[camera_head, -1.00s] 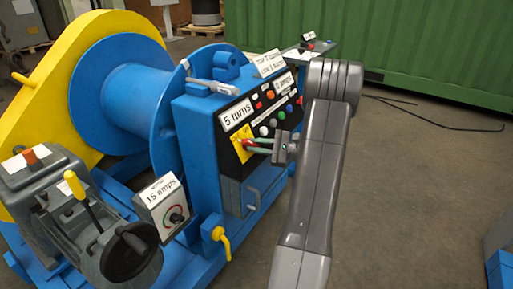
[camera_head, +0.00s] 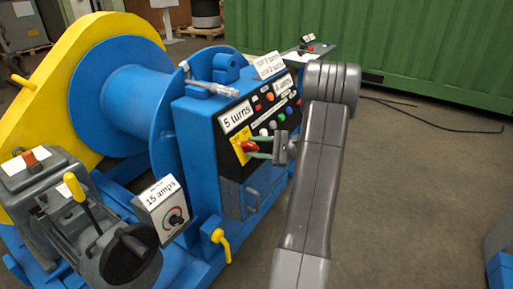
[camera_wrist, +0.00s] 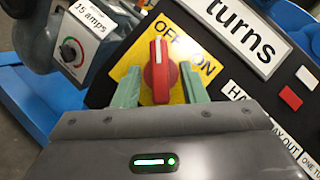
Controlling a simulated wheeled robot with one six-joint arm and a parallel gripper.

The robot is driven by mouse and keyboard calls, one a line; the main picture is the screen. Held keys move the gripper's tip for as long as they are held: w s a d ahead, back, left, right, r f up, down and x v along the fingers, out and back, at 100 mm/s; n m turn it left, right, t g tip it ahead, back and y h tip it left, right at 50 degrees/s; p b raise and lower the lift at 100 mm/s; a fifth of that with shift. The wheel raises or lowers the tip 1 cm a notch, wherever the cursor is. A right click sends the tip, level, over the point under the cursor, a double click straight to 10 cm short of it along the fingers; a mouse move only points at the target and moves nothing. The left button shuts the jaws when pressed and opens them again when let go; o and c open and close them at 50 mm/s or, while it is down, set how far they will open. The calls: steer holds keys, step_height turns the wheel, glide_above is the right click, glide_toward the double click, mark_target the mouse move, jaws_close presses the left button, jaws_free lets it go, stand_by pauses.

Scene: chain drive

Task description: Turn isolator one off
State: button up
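The isolator is a red rotary knob (camera_wrist: 160,72) on a yellow plate (camera_wrist: 195,50) marked OFF and ON. In the wrist view its white mark points up, close to the word OFF. In the head view the red knob (camera_head: 249,146) shows at the panel's lower left corner. My gripper (camera_wrist: 160,88) is open, with one green fingertip on each side of the knob. Gaps show between the fingers and the knob. My gripper also shows in the head view (camera_head: 259,148), just in front of the knob. No isolator number is legible.
The blue control box (camera_head: 205,120) carries a "5 turns" sign (camera_head: 237,117) and several coloured buttons to the knob's right. A "15 amps" dial box (camera_head: 160,207) and a yellow tap handle (camera_head: 223,243) are below left. Open floor lies right of my arm.

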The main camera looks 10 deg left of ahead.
steer(key=shift+d, duration=0.1)
steer(key=w+d+p, duration=0.1)
steer(key=d+p, duration=0.1)
steer(key=d, duration=1.1)
steer(key=shift+d+p, duration=0.3)
steer(key=shift+p, duration=0.05)
steer(key=shift+a, duration=0.1)
steer(key=a+b, duration=0.1)
steer(key=a, duration=0.8)
steer(key=s+a+b, duration=0.1)
steer(key=a, duration=0.3)
steer(key=shift+a+b, duration=0.3)
steer(key=shift+b, duration=0.05)
steer(key=shift+d, duration=0.15)
